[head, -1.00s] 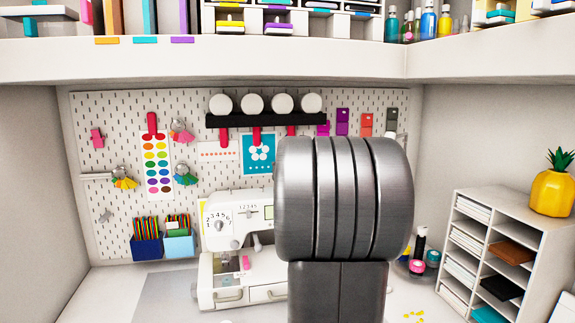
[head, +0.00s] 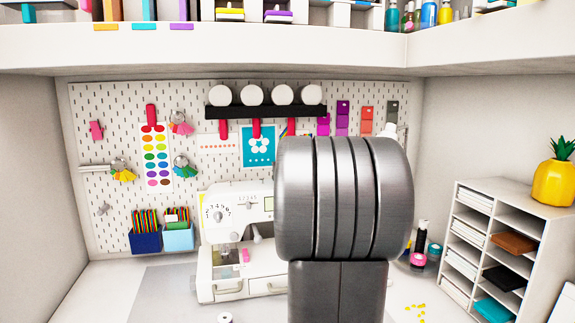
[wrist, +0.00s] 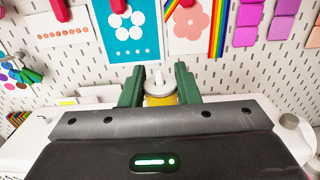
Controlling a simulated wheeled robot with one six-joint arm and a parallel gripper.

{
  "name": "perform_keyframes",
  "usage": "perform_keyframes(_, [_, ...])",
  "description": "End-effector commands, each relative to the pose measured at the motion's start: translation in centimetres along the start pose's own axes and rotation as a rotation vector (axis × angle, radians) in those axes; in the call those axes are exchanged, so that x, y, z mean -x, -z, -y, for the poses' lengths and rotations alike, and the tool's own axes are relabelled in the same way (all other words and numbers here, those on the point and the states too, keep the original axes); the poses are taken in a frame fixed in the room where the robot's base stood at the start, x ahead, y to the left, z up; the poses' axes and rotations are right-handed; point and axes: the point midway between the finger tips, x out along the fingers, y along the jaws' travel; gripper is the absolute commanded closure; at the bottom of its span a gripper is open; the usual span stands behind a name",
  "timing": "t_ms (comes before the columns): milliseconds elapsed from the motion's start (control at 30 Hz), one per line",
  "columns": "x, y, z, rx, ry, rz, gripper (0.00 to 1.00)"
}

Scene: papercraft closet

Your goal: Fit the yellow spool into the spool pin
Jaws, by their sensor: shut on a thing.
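My gripper (wrist: 159,86) has green fingers and is shut on the yellow spool (wrist: 160,100), which sits between them in the wrist view. Only a strip of the spool's yellow side shows; my wrist hides its lower part. A white rim and a pointed white tip (wrist: 159,78) rise at its top; I cannot tell whether the tip is the spool pin. The white sewing machine (wrist: 32,130) lies below my gripper. In the head view the sewing machine (head: 222,240) stands against the pegboard, its right part hidden by my arm. The gripper and spool are hidden there.
A pegboard (head: 100,220) with cards, swatches and pencil cups is close behind the machine. A black rack (head: 265,111) with white round knobs hangs on it. A white shelf unit (head: 465,240) stands at right. Bottles (head: 421,240) stand right of my arm. A grey mat (head: 165,295) lies at front left.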

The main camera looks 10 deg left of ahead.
Motion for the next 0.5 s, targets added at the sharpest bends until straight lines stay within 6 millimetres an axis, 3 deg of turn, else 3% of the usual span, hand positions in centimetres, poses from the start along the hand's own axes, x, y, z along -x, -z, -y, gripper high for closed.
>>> perform_keyframes(167, [0.0, 0.59, 0.0, 0.0, 0.0, 0.0, 0.93])
perform_keyframes(200, [0.0, 0.57, 0.0, 0.0, 0.0, 0.0, 0.69])
perform_keyframes(333, [0.0, 0.47, 0.0, 0.0, 0.0, 0.0, 0.46])
perform_keyframes(500, [0.0, 0.46, 0.0, 0.0, 0.0, 0.0, 0.46])
